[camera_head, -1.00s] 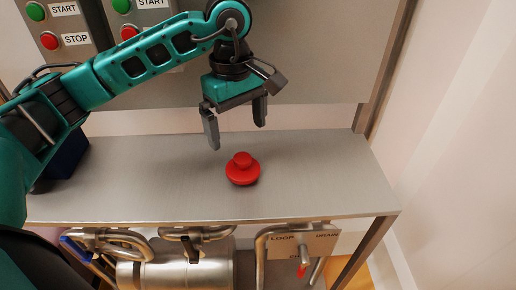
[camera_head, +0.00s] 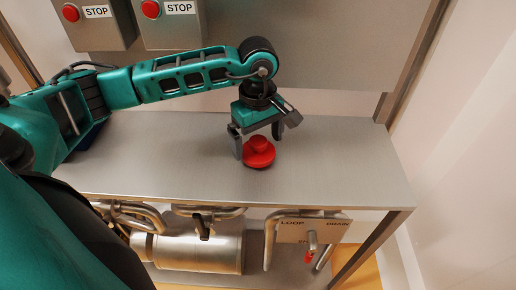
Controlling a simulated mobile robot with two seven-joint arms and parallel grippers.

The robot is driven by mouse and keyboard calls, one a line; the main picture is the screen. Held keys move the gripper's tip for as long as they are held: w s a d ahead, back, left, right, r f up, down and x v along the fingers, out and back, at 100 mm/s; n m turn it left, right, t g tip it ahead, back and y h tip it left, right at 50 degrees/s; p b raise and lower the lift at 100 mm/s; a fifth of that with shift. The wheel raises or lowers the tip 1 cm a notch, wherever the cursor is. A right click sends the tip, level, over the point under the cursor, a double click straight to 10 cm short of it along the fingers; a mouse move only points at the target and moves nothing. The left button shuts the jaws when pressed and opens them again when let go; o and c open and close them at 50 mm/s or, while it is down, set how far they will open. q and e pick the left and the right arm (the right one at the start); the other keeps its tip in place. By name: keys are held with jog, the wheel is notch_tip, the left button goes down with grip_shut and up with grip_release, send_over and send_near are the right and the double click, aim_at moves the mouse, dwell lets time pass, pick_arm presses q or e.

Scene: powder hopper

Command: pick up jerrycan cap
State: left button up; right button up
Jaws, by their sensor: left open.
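The red jerrycan cap (camera_head: 259,155), a round disc with a raised knob, lies on the steel shelf (camera_head: 330,165). My left gripper (camera_head: 258,142) is open and points down at the cap. One finger is at the cap's left side and the other is behind it to the right. The cap shows between and in front of the fingers; I cannot tell whether they touch it. My right gripper is not in view.
Two control boxes with red STOP buttons (camera_head: 150,9) are on the back panel. Pipes, a metal cylinder (camera_head: 195,252) and a LOOP/DRAIN valve plate (camera_head: 312,229) sit below the shelf's front edge. The shelf is clear right of the cap.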

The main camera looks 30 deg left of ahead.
pick_arm(q)
jog(key=shift+f, duration=0.8)
jog(key=shift+c, duration=0.3)
jog(key=c, duration=0.8)
jog(key=shift+o, duration=0.2)
jog(key=shift+r, duration=0.15)
